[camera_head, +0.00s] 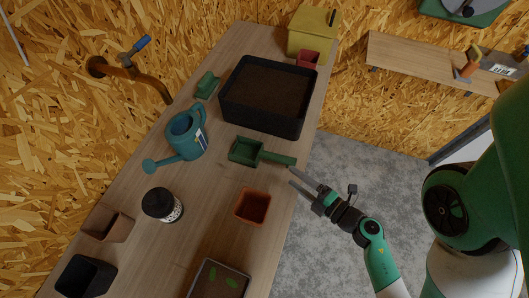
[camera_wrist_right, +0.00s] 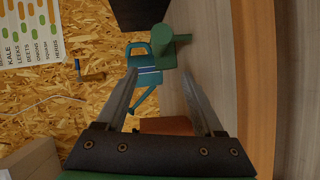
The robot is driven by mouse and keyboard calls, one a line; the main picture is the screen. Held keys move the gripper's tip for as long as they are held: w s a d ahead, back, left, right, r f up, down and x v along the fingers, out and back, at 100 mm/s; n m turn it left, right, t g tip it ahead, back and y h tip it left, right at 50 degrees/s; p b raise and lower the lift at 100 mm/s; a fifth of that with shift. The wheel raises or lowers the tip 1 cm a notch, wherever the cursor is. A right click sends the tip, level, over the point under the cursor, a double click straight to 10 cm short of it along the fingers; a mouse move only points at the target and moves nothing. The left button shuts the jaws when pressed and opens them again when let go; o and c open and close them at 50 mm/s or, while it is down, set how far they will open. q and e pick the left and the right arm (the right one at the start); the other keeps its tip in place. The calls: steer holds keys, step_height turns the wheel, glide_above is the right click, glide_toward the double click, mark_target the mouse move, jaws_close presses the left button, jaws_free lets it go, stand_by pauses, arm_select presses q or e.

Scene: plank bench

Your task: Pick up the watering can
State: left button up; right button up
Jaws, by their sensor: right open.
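The teal watering can (camera_head: 184,137) stands upright on the plank bench (camera_head: 222,197), left of centre. Its spout points to the lower left and its handle is at the upper right. It also shows in the right wrist view (camera_wrist_right: 147,77), beyond the fingers. My right gripper (camera_head: 290,176) is open and empty at the bench's right edge, well apart from the can. The green scoop (camera_head: 245,151) lies between them, its handle reaching close to the fingertips. In the right wrist view the scoop (camera_wrist_right: 160,42) partly hides the can. My left gripper is not in view.
A black soil tray (camera_head: 264,126) is behind the scoop. An orange pot (camera_head: 252,206), a dark-lidded jar (camera_head: 162,205) and a seedling tray (camera_head: 219,280) stand nearer. A small green item (camera_head: 206,86) lies behind the can. Bare bench lies between can and orange pot.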

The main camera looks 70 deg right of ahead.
mark_target(277, 161)
steer(key=shift+s+d, duration=0.25)
steer(key=shift+d, duration=0.1)
steer(key=shift+w+d, duration=0.1)
steer(key=shift+x, duration=1.1)
steer(key=p+x, duration=0.1)
steer(key=x, duration=0.1)
steer(key=p+x, duration=0.1)
steer(key=x, duration=0.1)
steer(key=shift+r, duration=0.25)
steer(key=shift+w+f, duration=0.15)
steer(key=shift+f, duration=0.05)
steer(key=p+x, duration=0.1)
steer(key=x, duration=0.4)
steer(key=shift+w+d, duration=0.1)
jaws_close()
